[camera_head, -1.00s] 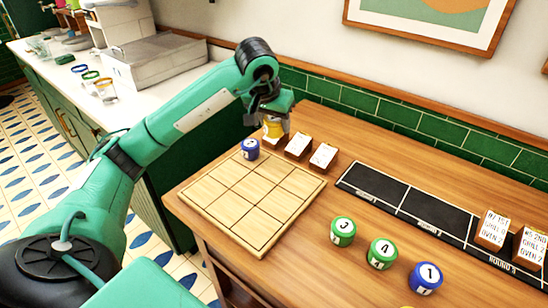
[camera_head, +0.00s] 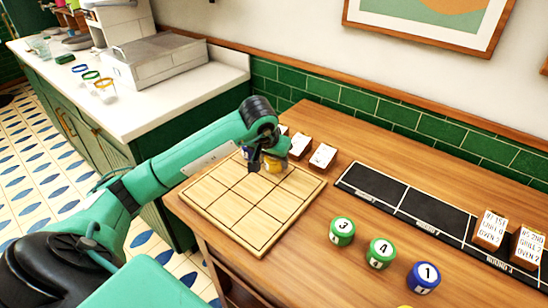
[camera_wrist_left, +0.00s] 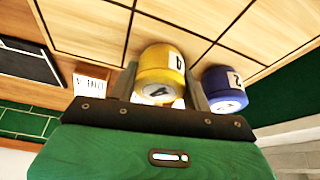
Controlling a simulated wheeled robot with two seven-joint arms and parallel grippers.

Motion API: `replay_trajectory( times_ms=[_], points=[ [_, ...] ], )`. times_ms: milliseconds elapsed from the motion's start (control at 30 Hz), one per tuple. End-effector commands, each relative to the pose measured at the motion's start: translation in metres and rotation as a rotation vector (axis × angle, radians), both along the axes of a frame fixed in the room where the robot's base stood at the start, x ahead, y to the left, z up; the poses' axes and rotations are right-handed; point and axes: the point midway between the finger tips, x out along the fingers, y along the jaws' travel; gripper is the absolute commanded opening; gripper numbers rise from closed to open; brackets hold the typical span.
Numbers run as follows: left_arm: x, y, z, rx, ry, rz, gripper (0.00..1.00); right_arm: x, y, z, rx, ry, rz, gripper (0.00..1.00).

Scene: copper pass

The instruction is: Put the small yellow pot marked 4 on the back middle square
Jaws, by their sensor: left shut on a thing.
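The small yellow pot (camera_head: 274,166) is in my left gripper (camera_head: 266,160), over the back middle square of the wooden grid board (camera_head: 213,193). In the left wrist view the yellow pot (camera_wrist_left: 160,62) sits between the two fingers (camera_wrist_left: 160,88), and a white label with a dark mark shows on its side. I cannot tell whether the pot touches the board. A blue pot marked 2 (camera_wrist_left: 225,88) stands beside it in the left wrist view; my arm mostly hides it in the head view. My right gripper is not in view.
Small cards on wooden stands (camera_head: 322,156) stand behind the board. Green pots (camera_head: 342,232) and a blue pot marked 1 (camera_head: 425,277) stand to its right. A black strip (camera_head: 400,200) lies further right. The front and middle squares are clear.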

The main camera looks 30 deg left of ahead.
Motion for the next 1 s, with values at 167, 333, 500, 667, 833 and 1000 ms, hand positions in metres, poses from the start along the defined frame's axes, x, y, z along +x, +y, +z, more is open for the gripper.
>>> replay_trajectory(
  times_ms=[167,333,500,667,833,1000],
  points=[
    [0.0,0.0,0.001,0.0,-0.001,0.0,0.23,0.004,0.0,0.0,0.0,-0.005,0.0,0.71],
    [0.0,0.0,-0.001,0.0,-0.001,0.0,0.23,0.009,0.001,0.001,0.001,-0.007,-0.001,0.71],
    [0.0,0.0,-0.002,0.0,-0.001,-0.001,0.66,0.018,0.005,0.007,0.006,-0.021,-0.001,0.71],
    [0.0,0.0,-0.002,-0.001,0.0,-0.001,0.71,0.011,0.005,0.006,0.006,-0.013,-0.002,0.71],
    [0.0,0.0,-0.001,-0.001,0.0,-0.001,0.71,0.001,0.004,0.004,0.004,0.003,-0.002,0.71],
    [-0.002,0.0,0.009,0.001,-0.005,-0.001,0.71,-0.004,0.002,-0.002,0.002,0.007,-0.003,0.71]
  ],
)
